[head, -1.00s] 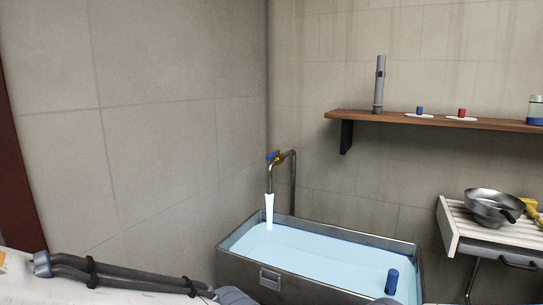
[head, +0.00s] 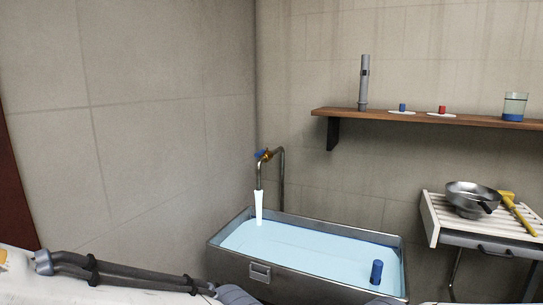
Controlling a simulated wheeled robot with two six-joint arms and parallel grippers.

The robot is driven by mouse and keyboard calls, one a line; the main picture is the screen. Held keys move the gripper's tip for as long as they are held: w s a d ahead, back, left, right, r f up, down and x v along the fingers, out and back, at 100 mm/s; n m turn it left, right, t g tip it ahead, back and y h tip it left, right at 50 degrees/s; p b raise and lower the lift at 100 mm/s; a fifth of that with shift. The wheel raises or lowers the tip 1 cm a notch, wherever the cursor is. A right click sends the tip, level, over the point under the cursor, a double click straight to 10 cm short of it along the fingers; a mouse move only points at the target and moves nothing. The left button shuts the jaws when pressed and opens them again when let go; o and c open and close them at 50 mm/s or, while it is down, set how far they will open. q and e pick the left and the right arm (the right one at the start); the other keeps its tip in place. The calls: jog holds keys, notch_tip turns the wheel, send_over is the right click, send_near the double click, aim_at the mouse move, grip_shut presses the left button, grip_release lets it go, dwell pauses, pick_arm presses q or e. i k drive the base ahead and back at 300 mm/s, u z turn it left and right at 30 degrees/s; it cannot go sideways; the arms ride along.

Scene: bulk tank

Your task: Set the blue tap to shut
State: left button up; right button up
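The blue tap (head: 261,154) is a small blue handle on a brass fitting, on a bent metal pipe (head: 282,180) that rises behind the tank. A pale stream of water (head: 259,207) runs from the spout down into the steel tank (head: 262,283), which holds light-blue liquid. One of my arms crosses the bottom left of the view, in front of the tank. No gripper fingers show, and nothing of mine touches the tap.
A blue cylinder (head: 376,272) stands in the tank's right end. A wooden shelf (head: 430,121) holds a grey tube (head: 364,82), blue and red pieces on white discs, and a jar (head: 514,106). A slatted side table (head: 437,217) bears a metal bowl (head: 470,198) and a yellow-handled tool (head: 507,197).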

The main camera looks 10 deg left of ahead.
aim_at(260, 153)
jog(key=z, duration=0.5)
jog(key=k, duration=1.2)
jog(key=u, duration=0.05)
jog(key=i, duration=0.4)
jog(key=u, duration=0.9)
jog(key=i, duration=1.45)
jog(key=z, duration=0.5)
